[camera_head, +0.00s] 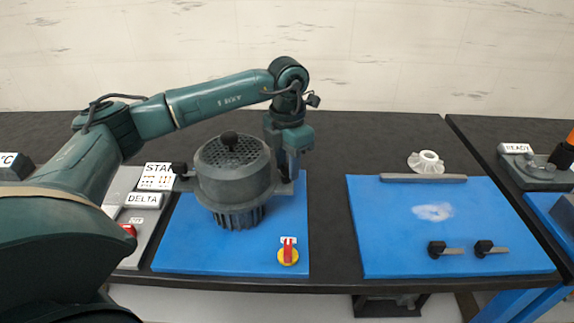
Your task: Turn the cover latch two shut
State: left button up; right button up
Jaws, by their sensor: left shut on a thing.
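A dark grey round cover (231,165) with a perforated top and a black knob stands on the left blue mat. A latch (180,170) with a black knob sticks out at its left side. My left gripper (286,176) points down at the cover's right side and is shut on the latch there. The fingers largely hide that latch, so its angle and which number it bears cannot be told. My right gripper is not in view.
A red and yellow rotary switch (288,252) sits at the left mat's front edge. The right blue mat (390,225) bears a grey bar (423,178) and two black-knobbed levers (446,249). A white toothed part (426,162) lies behind it. Label signs (143,199) stand at left.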

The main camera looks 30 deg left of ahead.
pick_arm(q)
jog(key=n, duration=0.4)
jog(key=shift+w+n, duration=0.1)
jog(key=shift+n, duration=0.2)
jog(key=n, duration=0.5)
jog(key=shift+w+n+b, duration=0.15)
jog(key=shift+n+b, duration=0.15)
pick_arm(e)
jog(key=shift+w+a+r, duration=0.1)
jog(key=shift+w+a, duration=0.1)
pick_arm(q)
jog(key=o, duration=1)
jog(key=shift+c, duration=0.2)
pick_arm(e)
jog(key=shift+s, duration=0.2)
